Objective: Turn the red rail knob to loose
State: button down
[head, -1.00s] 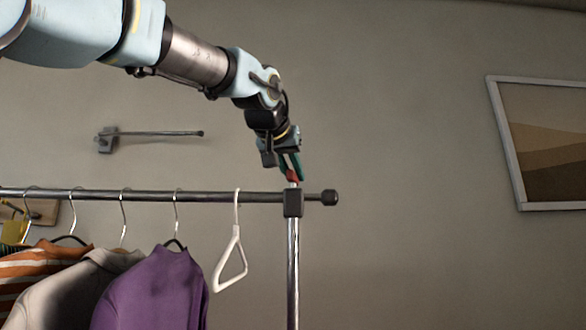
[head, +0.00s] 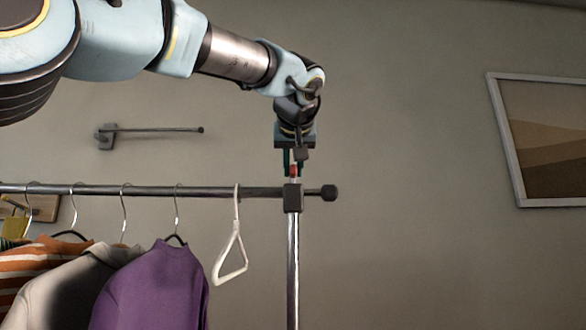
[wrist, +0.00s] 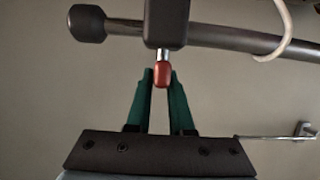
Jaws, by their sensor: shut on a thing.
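The red rail knob (head: 294,170) sits on a short metal stem on top of the black joint block (head: 293,198) at the right end of the clothes rail (head: 140,191). My gripper (head: 292,164) points straight down from above, with its green fingers shut on the knob. In the wrist view the knob (wrist: 162,75) lies between the two fingertips (wrist: 160,80), at the end of its stem below the block (wrist: 166,22). Part of the knob is hidden by the gripper in the head view.
A white hanger (head: 231,262) hangs just left of the block. A purple garment (head: 152,290) and others hang further left. The rail's black end cap (head: 329,193) sticks out right. A wall bar (head: 160,130) and a framed picture (head: 545,140) are on the wall.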

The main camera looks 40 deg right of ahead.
jog(key=shift+f, duration=0.2)
jog(key=c, duration=0.8)
grip_release()
jog(key=shift+r, duration=0.1)
jog(key=shift+s, duration=0.1)
jog(key=b+v, duration=0.1)
jog(key=v, duration=0.9)
jog(key=shift+s+a+r+b, duration=0.2)
jog(key=shift+b, duration=0.2)
